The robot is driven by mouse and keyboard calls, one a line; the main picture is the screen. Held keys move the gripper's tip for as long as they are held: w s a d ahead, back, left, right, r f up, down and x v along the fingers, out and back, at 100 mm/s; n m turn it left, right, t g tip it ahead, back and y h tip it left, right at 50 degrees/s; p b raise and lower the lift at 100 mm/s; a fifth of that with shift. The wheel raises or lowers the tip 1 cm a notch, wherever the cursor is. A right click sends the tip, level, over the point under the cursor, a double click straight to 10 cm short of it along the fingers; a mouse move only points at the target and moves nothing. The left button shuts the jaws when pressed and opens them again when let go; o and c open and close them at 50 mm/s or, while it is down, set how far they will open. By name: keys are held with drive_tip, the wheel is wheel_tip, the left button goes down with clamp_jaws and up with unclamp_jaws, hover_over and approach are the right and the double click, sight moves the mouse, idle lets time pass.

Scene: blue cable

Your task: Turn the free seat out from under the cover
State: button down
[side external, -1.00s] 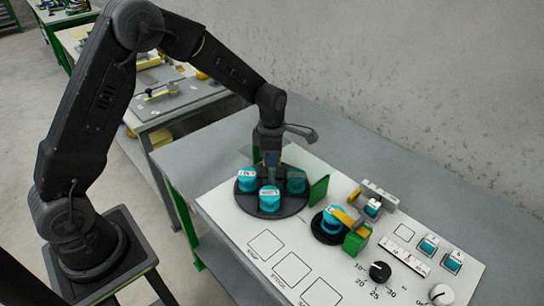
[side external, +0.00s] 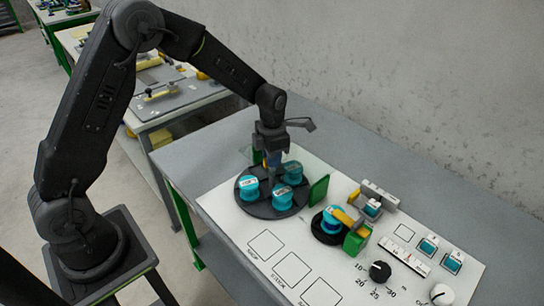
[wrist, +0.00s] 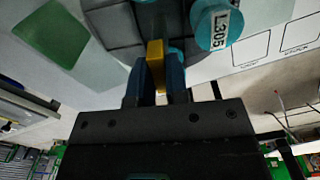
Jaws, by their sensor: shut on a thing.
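The black turntable (side external: 270,209) carries three teal-topped spools: one at left (side external: 249,188), one in front (side external: 282,198) and one at back right (side external: 292,173). My gripper (side external: 269,163) is over its back edge, pointing down. In the wrist view the blue fingers (wrist: 157,85) are shut on a yellow peg (wrist: 155,62) at the turntable's edge. A spool labelled L305 (wrist: 212,24) is beside it. A see-through greenish cover (wrist: 98,55) with a green panel (wrist: 50,32) shows at left. The free seat is not clearly seen; my gripper hides part of the turntable's back.
An upright green panel (side external: 318,190) stands right of the turntable. Beyond it are another teal spool (side external: 334,217) on a black base, a green block (side external: 356,239), a black dial (side external: 380,271) and switches. Printed squares (side external: 266,244) in front are empty.

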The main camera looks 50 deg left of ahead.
drive_tip(key=shift+n, duration=1.4)
drive_tip(key=shift+a, duration=0.1)
drive_tip(key=c, duration=1.1)
unclamp_jaws()
wheel_tip(320, 180, up, 14)
